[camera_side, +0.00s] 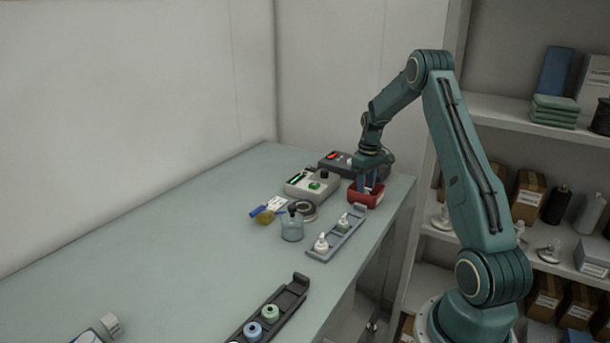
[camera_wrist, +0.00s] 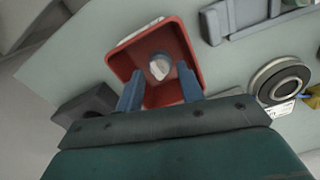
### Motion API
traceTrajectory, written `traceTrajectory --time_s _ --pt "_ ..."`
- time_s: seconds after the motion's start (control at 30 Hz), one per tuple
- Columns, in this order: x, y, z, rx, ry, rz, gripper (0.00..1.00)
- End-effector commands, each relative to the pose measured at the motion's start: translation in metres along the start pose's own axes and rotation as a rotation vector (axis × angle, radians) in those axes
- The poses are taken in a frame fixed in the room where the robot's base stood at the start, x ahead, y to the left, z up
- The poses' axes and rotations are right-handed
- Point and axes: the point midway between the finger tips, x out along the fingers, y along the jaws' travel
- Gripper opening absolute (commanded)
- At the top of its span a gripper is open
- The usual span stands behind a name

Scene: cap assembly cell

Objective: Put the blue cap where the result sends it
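My gripper (camera_wrist: 160,88) is open over the red bin (camera_wrist: 118,62), with its two blue fingers apart near the bin's front side. A small grey-white piece (camera_wrist: 159,67) lies in the bin, beyond the fingertips and apart from them; I cannot tell whether it is a cap. In the side view the gripper (camera_side: 370,183) points down at the red bin (camera_side: 366,197). A blue cap (camera_side: 253,331) sits on the dark rack (camera_side: 289,299) at the front, beside a pale green cap (camera_side: 270,312).
A grey rack (camera_side: 352,228) with white-bodied pieces stands in front of the bin. A dark box with a red light (camera_side: 332,156) stands behind it. The table's left middle is clear.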

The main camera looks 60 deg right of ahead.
Motion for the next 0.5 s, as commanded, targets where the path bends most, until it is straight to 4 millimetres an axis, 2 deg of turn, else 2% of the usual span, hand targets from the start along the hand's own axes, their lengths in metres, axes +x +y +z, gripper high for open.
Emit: traceTrajectory --time_s 0.5 --pt "-0.083 0.000 -0.001 0.000 0.004 0.002 0.38"
